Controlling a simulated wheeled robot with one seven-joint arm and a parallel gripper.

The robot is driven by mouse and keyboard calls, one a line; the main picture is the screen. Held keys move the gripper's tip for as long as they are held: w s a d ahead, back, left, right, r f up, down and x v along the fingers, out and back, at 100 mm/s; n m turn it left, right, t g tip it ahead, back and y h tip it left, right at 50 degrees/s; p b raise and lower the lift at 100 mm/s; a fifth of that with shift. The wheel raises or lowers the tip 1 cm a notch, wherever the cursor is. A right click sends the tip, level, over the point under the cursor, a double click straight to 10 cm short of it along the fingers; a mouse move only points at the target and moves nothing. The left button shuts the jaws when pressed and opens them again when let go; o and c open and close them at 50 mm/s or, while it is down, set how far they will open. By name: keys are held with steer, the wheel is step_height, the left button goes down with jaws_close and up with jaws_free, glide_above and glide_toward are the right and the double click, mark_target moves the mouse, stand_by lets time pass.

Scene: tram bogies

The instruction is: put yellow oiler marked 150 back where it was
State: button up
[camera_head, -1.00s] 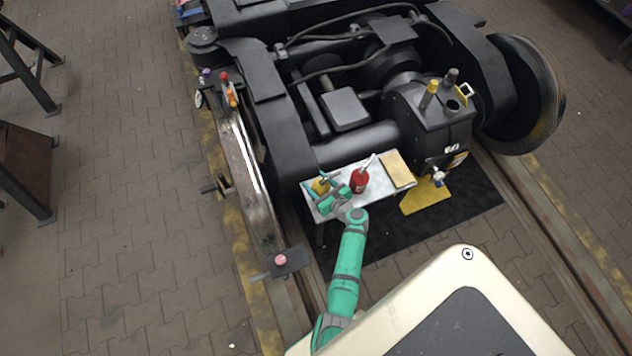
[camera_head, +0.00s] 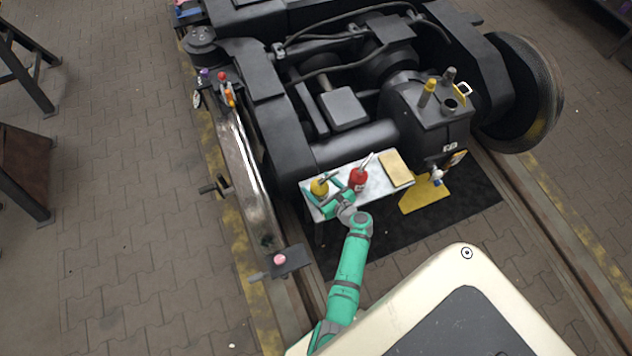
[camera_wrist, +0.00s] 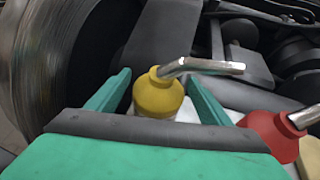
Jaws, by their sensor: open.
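The yellow oiler (camera_head: 319,188) stands upright at the left end of a small light bench (camera_head: 376,188). In the wrist view the yellow oiler (camera_wrist: 157,95) has a metal spout pointing right; no 150 marking is readable. My gripper (camera_head: 326,187) is open, with one green finger on each side of the yellow oiler and visible gaps to it. The wrist view shows my gripper (camera_wrist: 158,90) from behind. The oiler's lower part is partly hidden by my gripper.
A red oiler (camera_head: 358,178) stands close to the right of the yellow one, also in the wrist view (camera_wrist: 272,135). A tan pad (camera_head: 396,168) lies at the bench's right end. The dark bogie (camera_head: 345,108) rises right behind the bench. A rail wheel (camera_head: 245,175) stands at left.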

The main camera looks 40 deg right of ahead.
mark_target(324, 192)
steer(key=v, duration=0.9)
steer(key=shift+s, duration=0.15)
steer(key=shift+a, duration=0.15)
steer(key=shift+a, duration=0.2)
steer(key=s+a+f+n+g, duration=0.1)
steer(key=s+a+n, duration=0.15)
steer(key=a, duration=0.25)
steer(key=s+a+f+n+g+h, duration=0.1)
steer(key=s+a+n, duration=0.1)
steer(key=a+n, duration=0.3)
steer(key=s+a+f+n+g, duration=0.1)
steer(key=s+a+f+n, duration=0.15)
steer(key=a, duration=0.35)
steer(key=s+a+r+n+h, duration=0.2)
steer(key=s+a+r+n, duration=0.55)
steer(key=r+n, duration=0.2)
steer(key=s+a+r+n+t+y, duration=0.1)
steer(key=s+a+r+n, duration=0.1)
steer(key=r+n, duration=0.3)
steer(key=s+a+r+n+t+y, duration=0.1)
steer(key=s+a+r+n+t, duration=0.1)
steer(key=r+n, duration=0.4)
steer(key=s+a+r+n+t+y, duration=0.1)
steer(key=r+n, duration=0.4)
steer(key=r, duration=0.7)
steer(key=s+a+t, duration=0.1)
steer(key=a, duration=0.1)
steer(key=shift+a+r+n, duration=0.3)
steer(key=shift+n, duration=0.05)
